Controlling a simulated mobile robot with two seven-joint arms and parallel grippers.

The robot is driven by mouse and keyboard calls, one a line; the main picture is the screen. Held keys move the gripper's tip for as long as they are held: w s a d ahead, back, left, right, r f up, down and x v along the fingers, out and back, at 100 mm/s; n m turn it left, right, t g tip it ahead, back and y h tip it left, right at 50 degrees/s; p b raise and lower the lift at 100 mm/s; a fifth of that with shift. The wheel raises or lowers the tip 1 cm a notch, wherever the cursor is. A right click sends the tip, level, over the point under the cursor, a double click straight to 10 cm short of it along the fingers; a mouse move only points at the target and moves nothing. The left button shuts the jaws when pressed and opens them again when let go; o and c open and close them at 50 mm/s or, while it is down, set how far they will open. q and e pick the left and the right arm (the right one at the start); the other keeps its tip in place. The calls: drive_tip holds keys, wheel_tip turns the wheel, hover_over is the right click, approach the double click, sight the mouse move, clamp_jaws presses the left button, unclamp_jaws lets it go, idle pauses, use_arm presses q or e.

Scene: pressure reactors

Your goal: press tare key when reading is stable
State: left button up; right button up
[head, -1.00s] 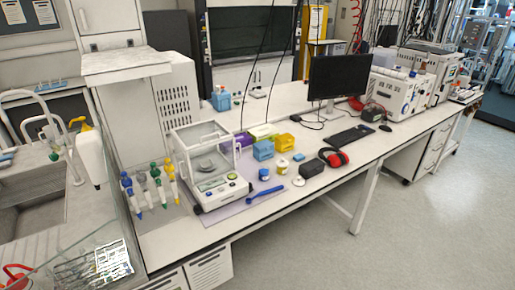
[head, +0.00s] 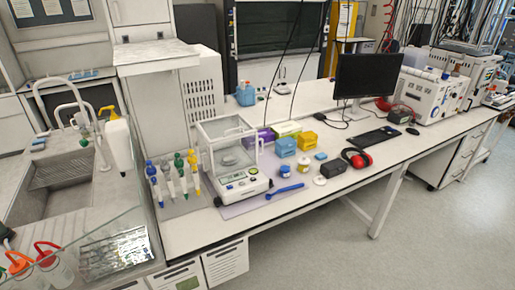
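The analytical balance (head: 231,157) stands on a pale mat (head: 248,207) near the left end of the white bench. It has a clear draft shield with a pale frame around the weighing pan. Its front panel (head: 243,184) faces me, with a small display and several keys. The reading and the key labels are too small to make out. Neither of my grippers is in view.
Several pipettes (head: 167,180) stand left of the balance. A blue spatula (head: 285,190), small jars (head: 285,171), coloured boxes (head: 285,147) and red earmuffs (head: 357,158) lie to its right. A sink (head: 60,170) is at the left. The floor at the right is clear.

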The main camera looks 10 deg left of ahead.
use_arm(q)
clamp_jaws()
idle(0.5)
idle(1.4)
